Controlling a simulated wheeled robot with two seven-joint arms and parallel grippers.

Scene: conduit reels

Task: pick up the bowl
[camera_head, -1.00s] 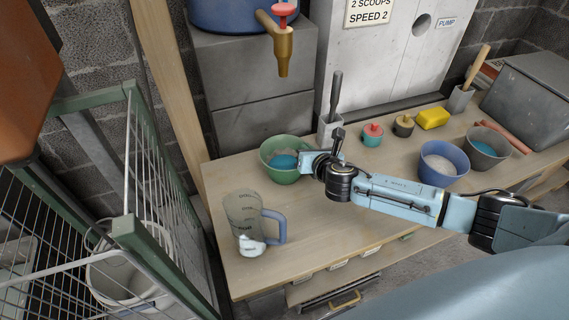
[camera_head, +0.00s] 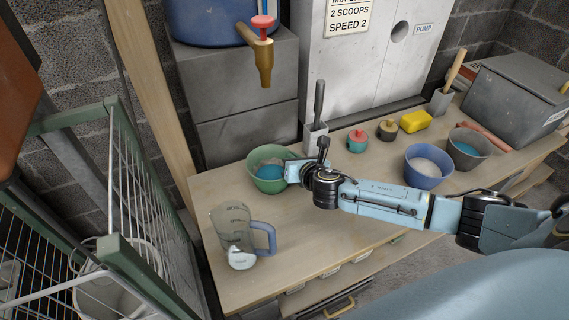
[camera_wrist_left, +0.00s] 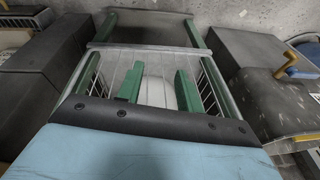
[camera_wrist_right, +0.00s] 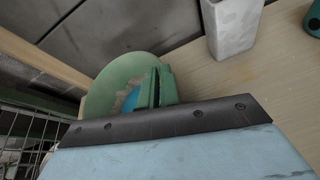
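A green bowl (camera_head: 268,182) with something blue and a pale scoop-like lump inside stands at the back left of the bench. My right gripper (camera_head: 294,172) is at its right-hand rim. In the right wrist view, the gripper's two fingers (camera_wrist_right: 158,88) are close together, with the inside of the green bowl (camera_wrist_right: 100,85) on one side and bench top on the other. They look shut on the bowl's wall; the contact itself is partly hidden. The bowl appears upright on the bench. My left gripper (camera_wrist_left: 158,88) is open and empty, facing a wire rack; it is outside the head view.
A grey holder (camera_head: 315,138) is close behind my right gripper. A blue bowl (camera_head: 424,178) and a grey bowl (camera_head: 466,157) stand farther right. A wire rack (camera_head: 150,190) borders the bench's left.

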